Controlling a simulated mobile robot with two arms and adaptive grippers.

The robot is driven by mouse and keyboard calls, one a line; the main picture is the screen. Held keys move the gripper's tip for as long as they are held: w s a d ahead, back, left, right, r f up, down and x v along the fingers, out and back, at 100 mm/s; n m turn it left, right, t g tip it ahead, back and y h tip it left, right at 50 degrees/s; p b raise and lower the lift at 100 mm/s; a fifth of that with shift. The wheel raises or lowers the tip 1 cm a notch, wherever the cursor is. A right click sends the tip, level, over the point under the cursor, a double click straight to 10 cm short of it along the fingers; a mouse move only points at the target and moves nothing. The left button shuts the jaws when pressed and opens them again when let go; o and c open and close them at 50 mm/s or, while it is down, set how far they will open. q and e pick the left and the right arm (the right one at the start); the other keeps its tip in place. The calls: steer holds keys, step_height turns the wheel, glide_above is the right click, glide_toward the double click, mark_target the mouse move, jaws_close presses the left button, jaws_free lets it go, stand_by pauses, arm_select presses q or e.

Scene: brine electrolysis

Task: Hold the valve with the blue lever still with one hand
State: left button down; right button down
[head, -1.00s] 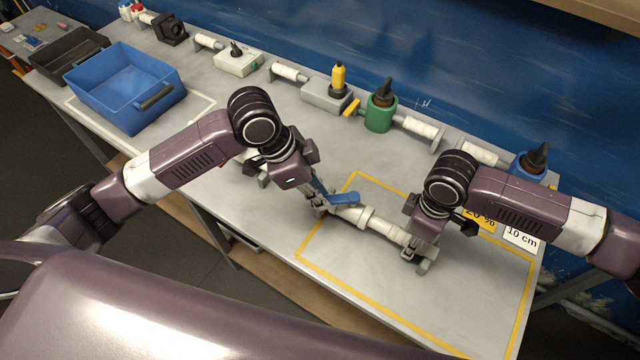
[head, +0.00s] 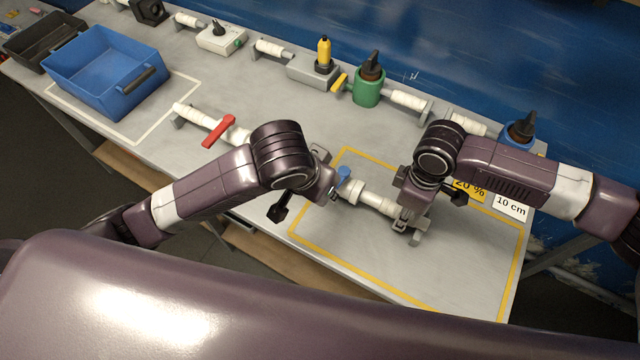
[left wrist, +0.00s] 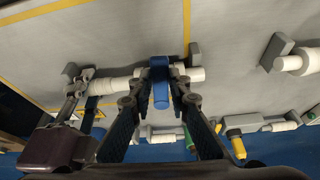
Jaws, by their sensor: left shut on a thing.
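The valve (head: 374,198) is a white pipe lying in the yellow-outlined area, with a blue lever (head: 343,174). In the left wrist view the blue lever (left wrist: 160,88) lies between the fingers of my left gripper (left wrist: 161,72), which is shut on it. In the head view my left gripper (head: 334,188) is at the left end of this valve and hides part of the lever. My right gripper (head: 408,224) is over the valve's right end, its fingers at the pipe; whether they grip it is unclear. It also shows in the left wrist view (left wrist: 74,92).
A valve with a red lever (head: 219,131) lies left of my left arm. A blue bin (head: 90,98) stands at the far left. A green valve (head: 368,88), a yellow-topped unit (head: 323,55) and a grey box line the back. Bare table shows in the yellow outline's front part.

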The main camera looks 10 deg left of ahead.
arm_select(q)
steer(key=shift+s+d+n, duration=0.1)
steer(key=shift+d+n, duration=0.15)
steer(key=shift+n, duration=0.15)
arm_select(e)
steer(key=shift+a, duration=0.1)
arm_select(q)
steer(key=c, duration=1.8)
jaws_free()
steer(key=v, duration=1.2)
